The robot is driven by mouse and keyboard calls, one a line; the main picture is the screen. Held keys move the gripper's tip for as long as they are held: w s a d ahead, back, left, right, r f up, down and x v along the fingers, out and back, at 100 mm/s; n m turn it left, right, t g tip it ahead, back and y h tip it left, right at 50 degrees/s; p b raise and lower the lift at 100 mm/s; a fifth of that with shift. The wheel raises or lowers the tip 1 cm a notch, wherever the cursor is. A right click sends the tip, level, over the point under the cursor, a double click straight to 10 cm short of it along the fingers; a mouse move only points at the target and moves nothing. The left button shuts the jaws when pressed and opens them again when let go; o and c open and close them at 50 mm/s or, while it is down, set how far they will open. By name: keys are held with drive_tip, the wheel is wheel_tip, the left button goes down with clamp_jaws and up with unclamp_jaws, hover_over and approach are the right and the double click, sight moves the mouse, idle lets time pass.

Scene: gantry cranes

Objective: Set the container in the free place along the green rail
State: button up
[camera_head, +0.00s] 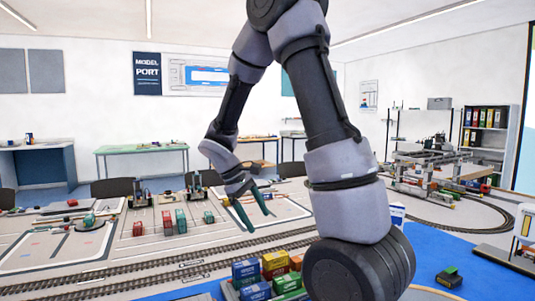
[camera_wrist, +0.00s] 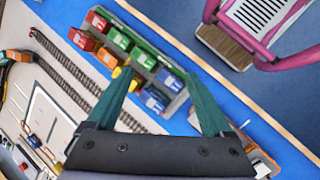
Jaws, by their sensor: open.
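My gripper (camera_head: 260,222) has two green fingers. In the wrist view it (camera_wrist: 160,73) is open and empty, its fingers spread above a grey tray (camera_wrist: 181,101) of small containers. The tray holds red (camera_wrist: 80,38), orange (camera_wrist: 107,57), green (camera_wrist: 143,57), yellow (camera_wrist: 121,78) and blue (camera_wrist: 153,98) containers in two rows. Which container is meant cannot be told.
Railway track (camera_head: 170,269) crosses the layout behind the tray. Red (camera_head: 138,228) and green (camera_head: 181,221) containers stand on the port board. A gantry crane model (camera_head: 430,168) stands at right. In the wrist view a pink-framed chair (camera_wrist: 262,20) is beyond the table edge.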

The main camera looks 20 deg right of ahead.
drive_tip(key=s+a+r+m+t+y, duration=0.1)
drive_tip(key=s+r+m+t+y, duration=0.2)
drive_tip(key=s+r, duration=0.4)
drive_tip(key=s+a+r+m+t+y, duration=0.1)
drive_tip(key=s+r+m+t+y, duration=0.3)
drive_tip(key=r, duration=0.9)
drive_tip(key=s+m+t, duration=0.1)
drive_tip(key=s+m, duration=0.1)
drive_tip(key=m, duration=0.1)
drive_tip(key=shift+s+a+r+t, duration=0.15)
drive_tip(key=shift+s+t, duration=0.25)
drive_tip(key=shift+c, duration=0.3)
